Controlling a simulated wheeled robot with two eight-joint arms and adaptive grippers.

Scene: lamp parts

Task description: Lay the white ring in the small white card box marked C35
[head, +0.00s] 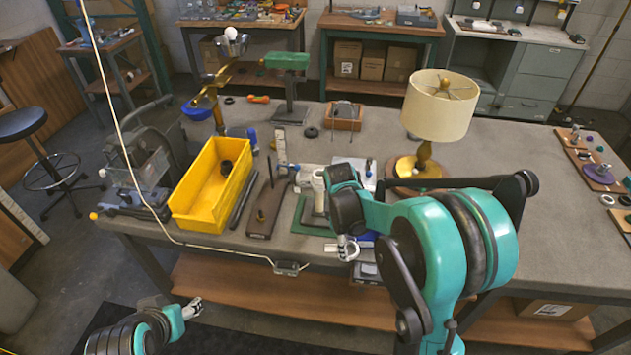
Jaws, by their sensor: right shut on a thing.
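My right gripper (348,248) is low at the front edge of the workbench, in the middle of the head view. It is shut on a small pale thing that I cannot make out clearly. A pale ring (607,200) lies flat on the bench at the far right, well away from both grippers. I cannot pick out the box marked C35; a white thing (366,174) behind my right arm is partly hidden, and its marking cannot be read. My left gripper (193,308) is low in front of the bench, apart from everything; its finger gap is too small to judge.
A yellow bin (213,190) stands at the bench's left. A lamp with a cream shade (439,105) stands behind my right arm. A cord (190,244) runs to a small switch box (289,268) at the front edge. The bench right of the lamp is mostly clear.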

